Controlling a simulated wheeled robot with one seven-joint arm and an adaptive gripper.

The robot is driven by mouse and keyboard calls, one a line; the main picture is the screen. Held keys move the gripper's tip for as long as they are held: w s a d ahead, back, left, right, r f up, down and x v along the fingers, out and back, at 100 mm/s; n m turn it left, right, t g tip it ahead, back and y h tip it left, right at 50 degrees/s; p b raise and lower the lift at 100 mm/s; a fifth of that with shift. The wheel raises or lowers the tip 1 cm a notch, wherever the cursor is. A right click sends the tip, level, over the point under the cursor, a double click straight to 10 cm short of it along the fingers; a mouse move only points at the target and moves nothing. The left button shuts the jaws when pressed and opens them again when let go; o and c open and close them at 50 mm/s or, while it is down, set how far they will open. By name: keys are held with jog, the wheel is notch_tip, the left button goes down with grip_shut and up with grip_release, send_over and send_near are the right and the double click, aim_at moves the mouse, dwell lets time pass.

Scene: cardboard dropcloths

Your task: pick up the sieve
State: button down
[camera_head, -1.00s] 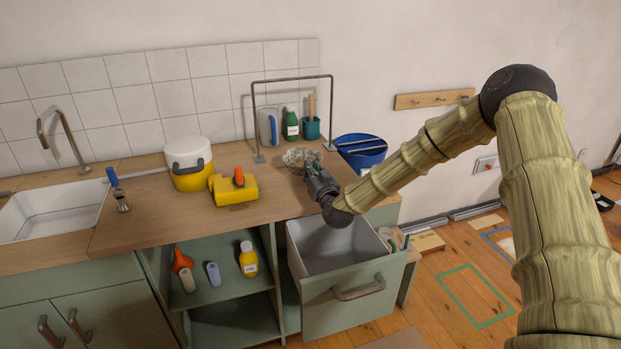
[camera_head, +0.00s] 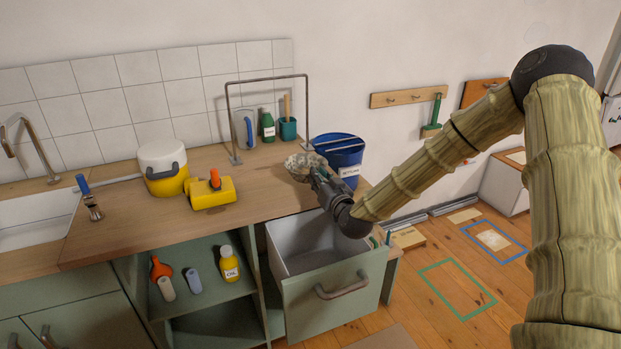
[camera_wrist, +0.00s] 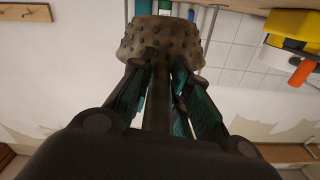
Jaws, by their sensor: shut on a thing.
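The sieve (camera_head: 302,166) is a round, grey-beige, knobbly piece with a short dark handle. It is at the right end of the wooden counter, behind the open drawer. My gripper (camera_head: 319,175) is shut on its handle from the right. In the wrist view, the studded round part of the sieve (camera_wrist: 160,38) stands beyond the fingertips, and its handle runs back between the teal-padded fingers of my gripper (camera_wrist: 162,75). I cannot tell whether the sieve is clear of the counter.
A blue bucket (camera_head: 347,157) is just behind the sieve. A metal rail (camera_head: 229,115) arches over the counter's back. The drawer (camera_head: 335,297) is open below my gripper.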

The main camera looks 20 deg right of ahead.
jog(key=shift+s+d, duration=1.25)
jog(key=shift+s, duration=0.35)
jog(key=s+a+f+n+y, duration=0.15)
jog(key=s+a, duration=0.35)
jog(key=a, duration=0.5)
jog(key=s+a+f+y, duration=0.1)
jog(key=s+a+f, duration=0.3)
jog(key=a, duration=0.6)
jog(key=s+d+f+m+h+p, duration=0.1)
jog(key=s+d+f+h+p, duration=0.1)
jog(key=s+d, duration=0.3)
jog(key=shift+s+d+f+h, duration=0.25)
jog(key=shift+d+h, duration=0.1)
jog(key=shift+d, duration=0.1)
jog(key=shift+m, duration=0.25)
